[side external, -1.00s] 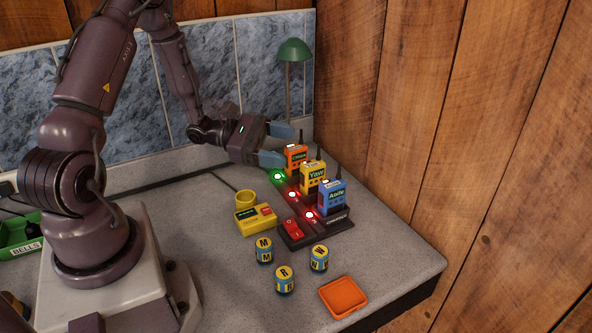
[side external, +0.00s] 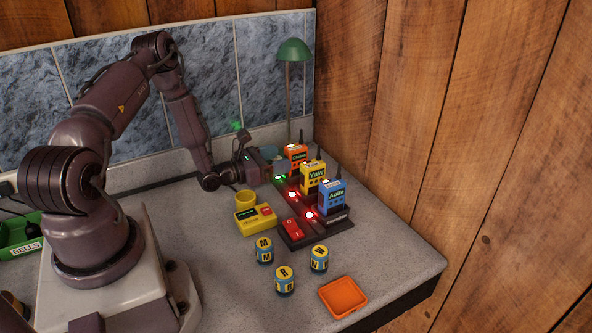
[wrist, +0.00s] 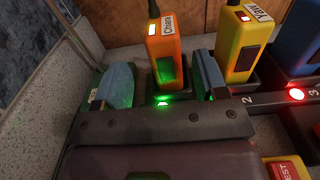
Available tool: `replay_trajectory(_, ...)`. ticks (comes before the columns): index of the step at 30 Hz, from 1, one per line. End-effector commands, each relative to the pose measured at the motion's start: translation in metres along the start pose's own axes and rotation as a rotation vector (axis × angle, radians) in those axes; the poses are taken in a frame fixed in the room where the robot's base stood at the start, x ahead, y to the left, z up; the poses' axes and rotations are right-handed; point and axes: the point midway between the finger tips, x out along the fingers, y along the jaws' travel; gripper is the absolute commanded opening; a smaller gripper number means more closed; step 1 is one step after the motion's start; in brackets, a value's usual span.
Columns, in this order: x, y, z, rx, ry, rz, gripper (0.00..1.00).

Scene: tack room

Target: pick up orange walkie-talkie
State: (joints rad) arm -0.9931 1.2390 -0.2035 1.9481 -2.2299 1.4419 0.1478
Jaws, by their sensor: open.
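The orange walkie-talkie (side external: 295,158), labelled Chiara, stands upright in the far slot of a dark charging dock (side external: 334,226), beside a green light. In the wrist view the orange walkie-talkie (wrist: 164,62) stands between the two blue fingertips of my gripper (wrist: 161,84). The fingers are open, one on each side, with a visible gap on the left and a narrower one on the right. In the side view my gripper (side external: 272,162) is low behind the dock's far end, its fingers partly hidden by the wrist.
A yellow walkie-talkie (side external: 313,177) stands close beside the orange one, with a blue one (side external: 332,196) beyond it. A green lamp (side external: 293,50) stands behind.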

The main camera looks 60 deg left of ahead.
Motion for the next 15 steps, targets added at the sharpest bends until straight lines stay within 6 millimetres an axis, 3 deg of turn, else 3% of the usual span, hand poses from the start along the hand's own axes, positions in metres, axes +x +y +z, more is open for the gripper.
replay_trajectory(15,0.054,-0.005,0.008,0.001,0.0,-0.001,0.66)
